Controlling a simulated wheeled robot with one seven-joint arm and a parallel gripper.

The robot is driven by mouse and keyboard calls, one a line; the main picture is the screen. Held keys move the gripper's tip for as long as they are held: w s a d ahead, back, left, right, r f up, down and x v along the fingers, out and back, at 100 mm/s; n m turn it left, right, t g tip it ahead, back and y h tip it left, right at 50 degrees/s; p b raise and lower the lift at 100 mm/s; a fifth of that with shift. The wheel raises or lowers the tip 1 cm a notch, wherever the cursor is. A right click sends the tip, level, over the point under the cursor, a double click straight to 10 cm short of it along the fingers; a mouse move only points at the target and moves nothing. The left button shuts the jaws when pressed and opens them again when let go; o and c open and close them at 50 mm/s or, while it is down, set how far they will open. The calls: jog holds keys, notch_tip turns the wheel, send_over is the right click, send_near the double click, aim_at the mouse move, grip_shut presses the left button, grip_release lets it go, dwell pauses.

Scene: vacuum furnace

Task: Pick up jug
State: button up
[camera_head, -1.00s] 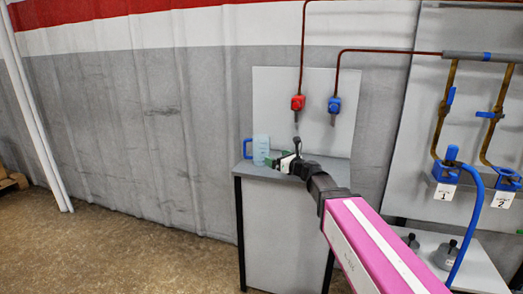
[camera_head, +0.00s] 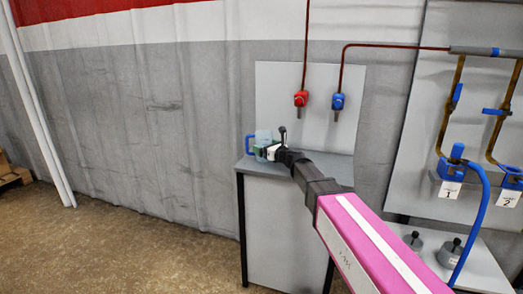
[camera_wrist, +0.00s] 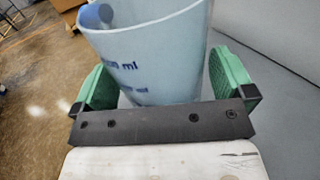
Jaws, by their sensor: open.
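The jug (camera_head: 263,138) is light blue and translucent, with a blue handle on its left in the head view. It stands upright on the grey bench top (camera_head: 290,168), near the left edge. In the wrist view the jug (camera_wrist: 150,55) fills the upper middle, with blue volume marks on its side. My gripper (camera_head: 268,150) is at the jug's right side in the head view. In the wrist view its green fingers (camera_wrist: 168,82) are open, one on each side of the jug. I cannot tell whether either finger touches it.
A red tap (camera_head: 301,99) and a blue tap (camera_head: 338,102) are mounted above the bench on a grey panel. A blue hose (camera_head: 478,215) and valve pipes are at the right. The floor left of the bench is clear.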

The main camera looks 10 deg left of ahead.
jog(key=shift+w+a, duration=0.35)
jog(key=shift+a, duration=0.15)
jog(key=c, duration=1)
jog(key=shift+o, duration=0.2)
jog(key=shift+r, duration=0.1)
